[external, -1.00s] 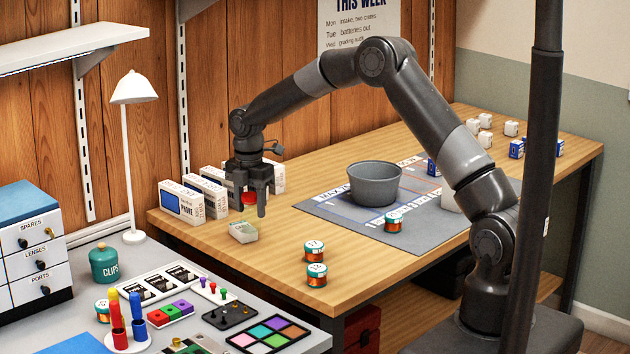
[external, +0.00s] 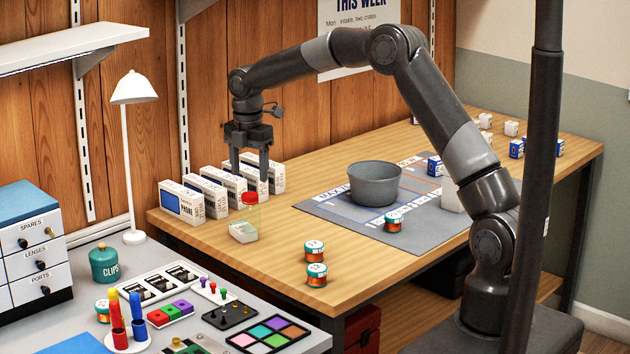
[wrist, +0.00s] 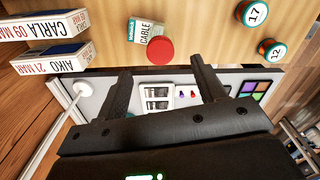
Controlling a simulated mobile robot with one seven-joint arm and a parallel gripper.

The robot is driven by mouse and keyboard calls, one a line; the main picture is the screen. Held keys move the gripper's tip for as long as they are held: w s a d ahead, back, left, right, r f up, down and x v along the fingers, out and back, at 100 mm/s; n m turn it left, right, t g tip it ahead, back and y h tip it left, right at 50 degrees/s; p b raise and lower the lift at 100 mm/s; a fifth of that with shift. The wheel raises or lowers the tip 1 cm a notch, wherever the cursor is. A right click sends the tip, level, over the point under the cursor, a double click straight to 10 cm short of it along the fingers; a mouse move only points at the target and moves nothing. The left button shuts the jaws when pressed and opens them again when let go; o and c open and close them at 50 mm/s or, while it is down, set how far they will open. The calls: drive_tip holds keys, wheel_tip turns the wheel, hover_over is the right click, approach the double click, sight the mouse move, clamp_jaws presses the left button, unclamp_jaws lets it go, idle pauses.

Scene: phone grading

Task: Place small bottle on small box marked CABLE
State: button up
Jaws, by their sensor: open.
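The small bottle (external: 250,211) has a red cap and a clear, yellowish-green body. It stands upright at the small white box marked CABLE (external: 241,234), near the table's left front edge. In the wrist view the bottle's red cap (wrist: 160,50) overlaps the box's edge, and the CABLE label shows on the box (wrist: 144,30). I cannot tell for sure whether the bottle rests fully on the box. My gripper (external: 250,172) is open and empty above the bottle, apart from its cap. Its two fingers also show in the wrist view (wrist: 158,78).
White phone boxes (external: 181,203) stand in a row behind the bottle. Two orange-and-teal spools (external: 316,275) stand to the right near the front edge. A grey bowl (external: 375,184) sits on a grey mat (external: 330,212). The grey side bench (external: 215,270) holds small parts.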

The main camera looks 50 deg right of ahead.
drive_tip(key=s+d+r+m+t, duration=0.25)
drive_tip(key=s+r+m, duration=0.75)
drive_tip(key=s+r, duration=1)
drive_tip(key=s+f+m+t, duration=0.1)
drive_tip(key=s+m, duration=0.4)
drive_tip(key=s, duration=0.6)
drive_tip(key=s+d+f+m+t, duration=0.1)
drive_tip(key=s+f+m, duration=0.3)
drive_tip(key=s, duration=0.8)
drive_tip(key=shift+s+d+m+t, duration=0.2)
drive_tip(key=shift+m+t, duration=0.35)
drive_tip(key=shift+m, duration=0.25)
drive_tip(key=shift+o, duration=0.4)
